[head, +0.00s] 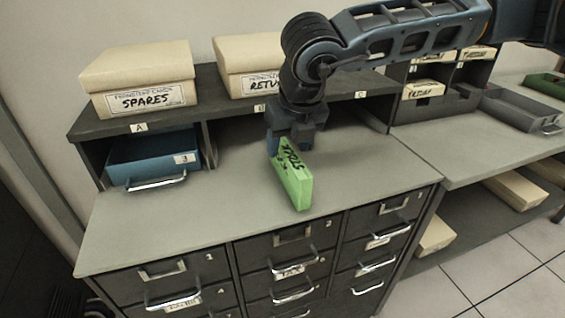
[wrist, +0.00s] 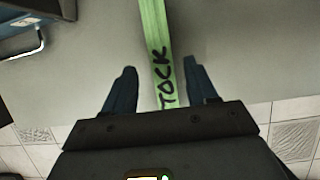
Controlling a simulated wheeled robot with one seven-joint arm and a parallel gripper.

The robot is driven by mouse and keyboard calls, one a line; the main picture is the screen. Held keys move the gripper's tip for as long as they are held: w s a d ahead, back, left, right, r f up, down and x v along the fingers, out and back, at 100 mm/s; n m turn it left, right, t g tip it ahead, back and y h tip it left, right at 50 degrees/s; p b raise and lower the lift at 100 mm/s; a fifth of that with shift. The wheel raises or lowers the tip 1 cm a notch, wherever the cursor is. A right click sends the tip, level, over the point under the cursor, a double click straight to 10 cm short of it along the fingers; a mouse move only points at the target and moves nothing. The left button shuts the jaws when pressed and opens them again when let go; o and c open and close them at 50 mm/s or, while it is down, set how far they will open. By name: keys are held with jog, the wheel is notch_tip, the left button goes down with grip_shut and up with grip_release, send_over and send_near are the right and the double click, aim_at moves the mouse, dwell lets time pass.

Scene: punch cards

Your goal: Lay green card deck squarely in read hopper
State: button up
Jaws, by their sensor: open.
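The green card deck (head: 300,189), marked "STOCK", stands on a narrow edge on the grey cabinet top (head: 180,230), near its front middle. My gripper (head: 289,143) is right above its far end, pointing down. In the wrist view the deck (wrist: 155,35) runs between the two open fingers (wrist: 161,75), with a gap visible on each side. The fingers are not closed on it. I cannot tell for sure which thing is the read hopper; a grey open tray (head: 522,110) sits on the right-hand counter.
A shelf behind carries cream boxes marked "SPARES" (head: 145,92) and "RETU..." (head: 245,66). A blue drawer (head: 150,160) sticks out of its left bay. The cabinet top left of the deck is clear. A lower counter (head: 470,150) lies to the right.

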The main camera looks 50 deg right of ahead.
aim_at(288, 151)
jog(key=shift+p+x, duration=0.75)
jog(key=shift+x, duration=2.15)
jog(key=shift+s+f, duration=0.1)
jog(key=shift+s, duration=0.1)
grip_shut()
